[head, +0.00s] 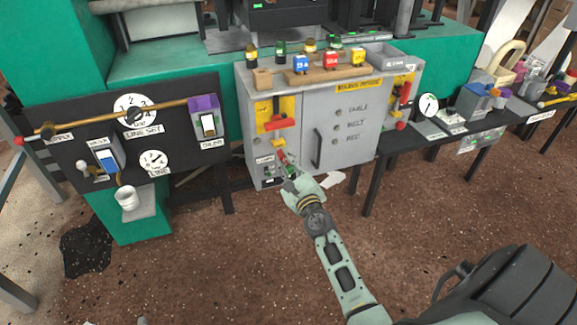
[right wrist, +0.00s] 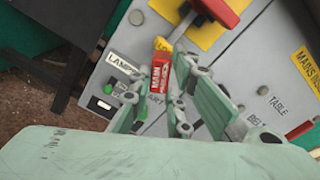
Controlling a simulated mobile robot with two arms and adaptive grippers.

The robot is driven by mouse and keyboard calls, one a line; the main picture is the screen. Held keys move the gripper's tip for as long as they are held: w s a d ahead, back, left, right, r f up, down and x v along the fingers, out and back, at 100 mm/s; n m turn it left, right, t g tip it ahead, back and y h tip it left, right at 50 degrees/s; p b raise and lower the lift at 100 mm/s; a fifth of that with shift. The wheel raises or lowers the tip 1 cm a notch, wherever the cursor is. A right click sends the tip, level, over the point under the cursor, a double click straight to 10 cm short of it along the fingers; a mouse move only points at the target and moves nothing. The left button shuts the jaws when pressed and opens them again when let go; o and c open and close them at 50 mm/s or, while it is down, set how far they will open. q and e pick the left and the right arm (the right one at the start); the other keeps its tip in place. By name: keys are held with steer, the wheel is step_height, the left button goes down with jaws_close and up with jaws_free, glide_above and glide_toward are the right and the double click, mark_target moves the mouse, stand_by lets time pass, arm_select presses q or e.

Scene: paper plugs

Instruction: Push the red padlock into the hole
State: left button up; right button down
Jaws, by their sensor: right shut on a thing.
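The red padlock (right wrist: 160,76), a red block with white lettering reading MAIN, is between the fingers of my right gripper (right wrist: 158,98) in the right wrist view. The fingers are shut on it. In the head view my right gripper (head: 287,170) is in front of the lower left of the grey cabinet (head: 325,155), with a small red part (head: 282,157) at its tips. A yellow tag (right wrist: 163,44) and a red switch handle (right wrist: 222,10) are just beyond the padlock. The hole cannot be made out. My left gripper is not in view.
A yellow-backed red switch (head: 275,118) is on the cabinet above my gripper. A dark vertical door handle (head: 318,148) stands out to its right. A black panel (head: 120,130) is on the left, a dark bench (head: 400,150) on the right. The floor in front is open.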

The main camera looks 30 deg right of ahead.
steer(key=shift+w+d, duration=0.2)
steer(key=shift+w, duration=0.45)
steer(key=c, duration=1.6)
jaws_free()
steer(key=shift+o, duration=0.2)
steer(key=shift+s+a, duration=0.1)
steer(key=shift+s, duration=0.15)
steer(key=v, duration=1.1)
steer(key=shift+s, duration=0.25)
